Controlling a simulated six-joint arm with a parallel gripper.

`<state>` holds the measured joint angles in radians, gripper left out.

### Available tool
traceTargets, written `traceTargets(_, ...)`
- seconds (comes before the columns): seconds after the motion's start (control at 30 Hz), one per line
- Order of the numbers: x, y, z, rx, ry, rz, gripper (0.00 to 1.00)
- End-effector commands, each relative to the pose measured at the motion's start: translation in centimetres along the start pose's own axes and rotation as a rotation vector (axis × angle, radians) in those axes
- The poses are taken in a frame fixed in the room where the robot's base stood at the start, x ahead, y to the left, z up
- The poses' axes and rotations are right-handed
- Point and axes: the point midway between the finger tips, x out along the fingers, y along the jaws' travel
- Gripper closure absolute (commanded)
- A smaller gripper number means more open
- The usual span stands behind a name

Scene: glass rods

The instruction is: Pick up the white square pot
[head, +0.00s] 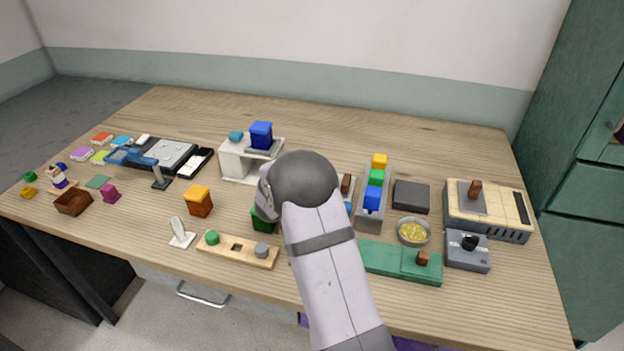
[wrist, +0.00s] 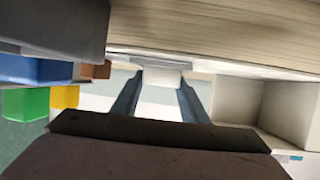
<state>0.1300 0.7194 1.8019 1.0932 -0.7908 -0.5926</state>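A small white block-like thing (wrist: 160,77), which looks like the white square pot, stands on the table between and beyond my fingertips in the wrist view. That view shows the scene upside down. My gripper (wrist: 159,84) has its two dark blue-grey fingers apart, one on each side of the white thing. I cannot tell whether they touch it. In the head view my arm hides both the gripper and the pot.
A white shelf unit (head: 235,162) with a blue pot (head: 261,134) on top stands left of my arm. A grey rack (head: 372,212) with coloured blocks stands right. A green base (head: 395,262) lies in front. The table's back strip is clear.

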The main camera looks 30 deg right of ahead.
Motion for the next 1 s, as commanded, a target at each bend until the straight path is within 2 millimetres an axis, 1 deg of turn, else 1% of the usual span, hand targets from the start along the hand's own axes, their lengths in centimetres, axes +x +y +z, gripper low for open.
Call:
traceTargets(0.03, 0.0, 0.0, 0.0, 0.000, 0.000, 0.000, 0.76)
traceTargets(0.07, 0.0, 0.0, 0.0, 0.000, 0.000, 0.000, 0.83)
traceTargets(0.33, -0.1, 0.0, -0.1, 0.000, 0.001, 0.000, 0.83)
traceTargets(0.47, -0.3, 0.0, -0.7, 0.001, 0.002, -0.001, 0.83)
traceTargets(0.57, -0.7, 0.0, -1.7, 0.003, 0.002, -0.001, 0.83)
traceTargets(0.9, -2.9, 0.0, -6.9, 0.004, 0.003, -0.001, 0.83)
traceTargets(1.0, -3.3, 0.0, -8.1, 0.003, 0.003, -0.001, 0.83)
